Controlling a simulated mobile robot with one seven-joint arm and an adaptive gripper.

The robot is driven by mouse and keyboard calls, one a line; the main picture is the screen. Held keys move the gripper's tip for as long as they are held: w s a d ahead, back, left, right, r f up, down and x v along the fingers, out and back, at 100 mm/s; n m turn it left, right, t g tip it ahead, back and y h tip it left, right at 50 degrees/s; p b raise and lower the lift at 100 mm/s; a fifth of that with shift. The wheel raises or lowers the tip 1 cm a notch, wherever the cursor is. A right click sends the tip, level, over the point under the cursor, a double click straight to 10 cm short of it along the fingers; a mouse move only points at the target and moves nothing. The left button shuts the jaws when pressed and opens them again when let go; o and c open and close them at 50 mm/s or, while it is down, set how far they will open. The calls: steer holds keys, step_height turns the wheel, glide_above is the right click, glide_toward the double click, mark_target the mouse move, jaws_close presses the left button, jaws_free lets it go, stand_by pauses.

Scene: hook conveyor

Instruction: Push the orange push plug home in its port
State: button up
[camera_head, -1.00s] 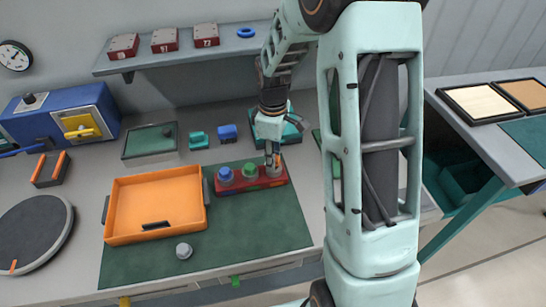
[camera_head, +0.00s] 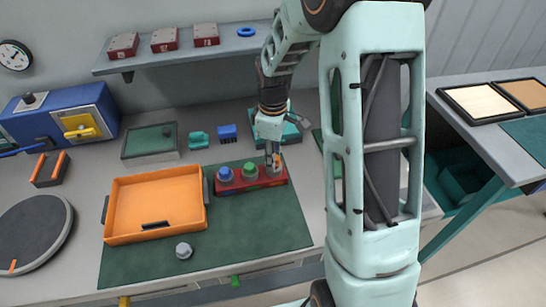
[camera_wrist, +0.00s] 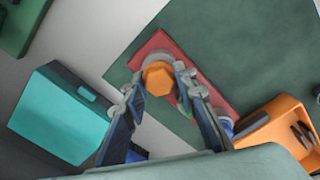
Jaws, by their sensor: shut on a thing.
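The orange push plug (camera_wrist: 158,76) is between my fingertips at the right end of the red port block (camera_head: 262,187). My gripper (camera_head: 273,168) points down over that end and is shut on the plug. In the wrist view my gripper (camera_wrist: 158,82) has a finger on each side of the plug's orange head, with a grey ring around it. How deep the plug sits in its port is hidden. A green plug (camera_head: 249,170) and a blue plug (camera_head: 225,175) stand on the same block to the left.
The orange tray (camera_head: 207,215) stands left of the block on the green mat (camera_head: 255,230). A loose grey knob (camera_head: 184,250) lies in front of the tray. A teal box (camera_head: 292,132) stands behind my gripper. The mat's front right is clear.

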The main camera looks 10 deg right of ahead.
steer(key=shift+f+b, duration=0.3)
steer(key=shift+f, duration=0.05)
stand_by(0.3)
steer(key=o, duration=1)
steer(key=shift+r, duration=0.1)
